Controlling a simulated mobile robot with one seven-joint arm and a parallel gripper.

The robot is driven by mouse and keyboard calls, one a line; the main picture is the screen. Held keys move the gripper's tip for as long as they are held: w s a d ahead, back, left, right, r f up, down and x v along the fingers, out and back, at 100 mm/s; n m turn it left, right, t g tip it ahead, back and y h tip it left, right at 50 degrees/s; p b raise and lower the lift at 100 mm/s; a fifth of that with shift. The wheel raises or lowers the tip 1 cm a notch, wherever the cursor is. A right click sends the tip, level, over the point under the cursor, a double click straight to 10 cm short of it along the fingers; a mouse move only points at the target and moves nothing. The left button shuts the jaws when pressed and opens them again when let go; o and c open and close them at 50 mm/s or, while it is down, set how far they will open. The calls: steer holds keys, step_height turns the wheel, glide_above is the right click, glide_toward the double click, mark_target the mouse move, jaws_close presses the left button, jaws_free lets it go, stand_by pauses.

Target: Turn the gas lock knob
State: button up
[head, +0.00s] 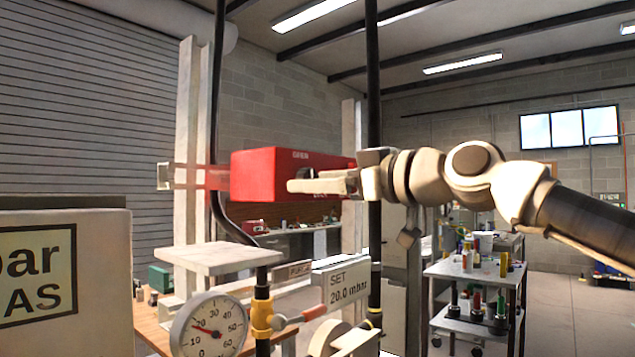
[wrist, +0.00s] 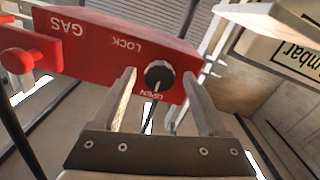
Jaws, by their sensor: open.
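The gas lock knob (wrist: 159,77) is a round dark knob with a light pointer mark, on the face of a red box (wrist: 100,45) lettered GAS and LOCK. The lettering is upside down in the wrist view, and the mark lies at the lower side of the knob, near a smaller label. My gripper (wrist: 160,73) is open, one finger on each side of the knob, with gaps visible; I cannot tell whether either finger touches it. In the head view the red box (head: 258,175) is at centre, and my gripper (head: 300,186) lies across its front, hiding most of the knob.
A red round handle (wrist: 18,61) projects at left in the wrist view. Below the box in the head view are a pressure gauge (head: 208,328) and a SET plate (head: 342,286). A dark vertical pipe (head: 374,100) passes close to my wrist. A cart (head: 475,268) stands at right.

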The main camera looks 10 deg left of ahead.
steer(key=shift+w+a, duration=0.15)
steer(key=shift+a, duration=0.05)
jaws_close()
stand_by(0.4)
steer(key=m+p, duration=0.4)
steer(key=m, duration=1.3)
steer(key=shift+a, duration=0.1)
steer(key=shift+m, duration=0.3)
stand_by(0.3)
